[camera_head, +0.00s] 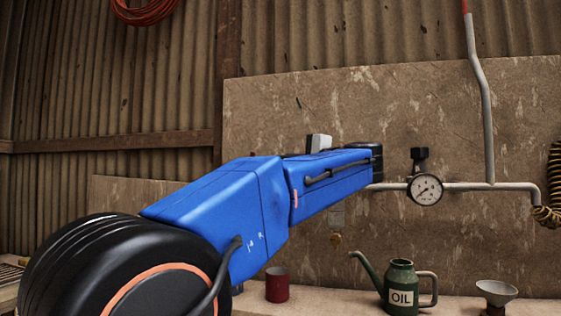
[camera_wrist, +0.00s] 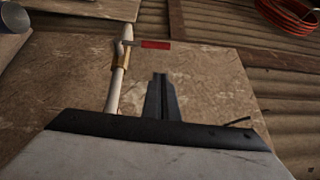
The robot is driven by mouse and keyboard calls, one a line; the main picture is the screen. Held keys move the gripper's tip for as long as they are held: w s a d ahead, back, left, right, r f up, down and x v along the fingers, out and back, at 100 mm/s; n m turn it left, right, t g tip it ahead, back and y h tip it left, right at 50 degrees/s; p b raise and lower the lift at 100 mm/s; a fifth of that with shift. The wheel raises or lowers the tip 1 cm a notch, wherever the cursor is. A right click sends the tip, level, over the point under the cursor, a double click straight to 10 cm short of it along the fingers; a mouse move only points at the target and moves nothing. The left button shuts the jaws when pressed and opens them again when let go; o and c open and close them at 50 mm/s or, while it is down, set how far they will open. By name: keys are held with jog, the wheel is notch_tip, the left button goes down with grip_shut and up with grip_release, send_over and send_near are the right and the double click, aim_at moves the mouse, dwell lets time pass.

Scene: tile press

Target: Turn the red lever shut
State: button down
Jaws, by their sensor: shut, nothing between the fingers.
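In the wrist view the red lever (camera_wrist: 156,44) sticks out to the right from a brass valve (camera_wrist: 123,58) on a pale pipe (camera_wrist: 117,90), roughly crosswise to the pipe. My gripper (camera_wrist: 160,77) is shut and empty. Its fingertips show just below the lever in that picture, right of the pipe, with a visible gap; the depth between them is hard to tell. In the head view a red piece (camera_head: 464,6), likely part of the lever, shows at the top edge on the upright pipe (camera_head: 481,90). My gripper is hidden behind my arm there.
A gauge (camera_head: 425,190) sits on the horizontal pipe (camera_head: 480,187). A green oil can (camera_head: 399,285), a red cup (camera_head: 277,285) and a funnel (camera_head: 496,291) stand on the bench below. A red hose coil (camera_wrist: 296,15) hangs on the corrugated wall. The board around the lever looks clear.

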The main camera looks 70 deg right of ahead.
jog(key=v, duration=0.6)
jog(key=shift+s+r, duration=0.2)
jog(key=shift+a, duration=0.1)
